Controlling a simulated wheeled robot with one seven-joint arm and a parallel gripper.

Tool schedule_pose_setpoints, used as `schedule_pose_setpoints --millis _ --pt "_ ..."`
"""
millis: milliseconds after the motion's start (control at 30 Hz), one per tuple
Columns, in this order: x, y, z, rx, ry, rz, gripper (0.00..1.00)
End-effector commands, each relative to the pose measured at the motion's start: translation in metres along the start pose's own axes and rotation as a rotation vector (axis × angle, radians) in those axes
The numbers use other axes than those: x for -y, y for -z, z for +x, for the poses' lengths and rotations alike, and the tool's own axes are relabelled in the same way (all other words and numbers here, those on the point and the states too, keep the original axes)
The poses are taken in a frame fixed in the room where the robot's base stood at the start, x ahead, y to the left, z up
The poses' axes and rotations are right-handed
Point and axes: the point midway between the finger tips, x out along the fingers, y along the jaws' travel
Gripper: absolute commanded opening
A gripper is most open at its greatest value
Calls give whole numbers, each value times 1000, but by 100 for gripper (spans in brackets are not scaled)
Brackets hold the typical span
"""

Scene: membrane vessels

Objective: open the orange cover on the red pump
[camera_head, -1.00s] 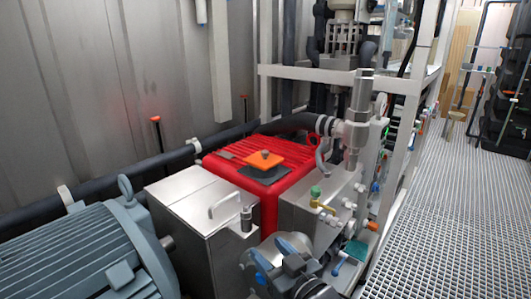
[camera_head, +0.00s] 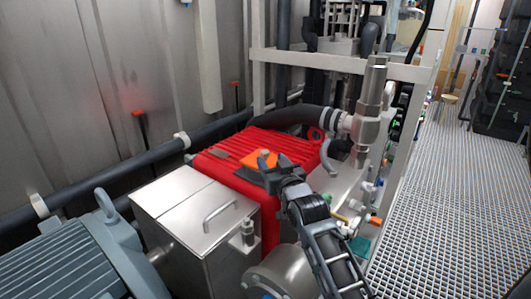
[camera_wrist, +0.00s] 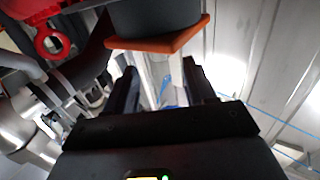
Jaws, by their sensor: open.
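The red pump (camera_head: 225,170) has a ribbed top and sits mid-picture in the head view. The orange cover (camera_head: 257,158) is a small flat square on top of it, partly hidden by my gripper (camera_head: 274,172). In the wrist view the orange cover (camera_wrist: 165,44) shows as a flat edge with a dark round part (camera_wrist: 153,16) against it. My gripper (camera_wrist: 160,82) is open there, its two dark fingers apart and pointing toward the cover's edge. Nothing is held between them. Whether a finger touches the cover, I cannot tell.
A steel box with a handle (camera_head: 220,216) and a grey finned motor (camera_head: 70,265) stand left of the pump. A steel valve and pipe (camera_head: 368,105) rise at its right. A black hose (camera_head: 290,116) runs behind. Grated floor (camera_head: 460,170) lies open at right.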

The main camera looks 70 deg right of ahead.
Motion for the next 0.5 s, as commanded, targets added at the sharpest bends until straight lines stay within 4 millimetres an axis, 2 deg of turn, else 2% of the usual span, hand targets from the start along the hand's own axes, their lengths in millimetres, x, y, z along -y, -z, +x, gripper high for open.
schedule_pose_setpoints --millis 200,333,500 --pt "0 1 33 -1 0 0 55" --pt "0 0 44 0 0 0 55" --pt "0 0 48 0 0 -1 55"
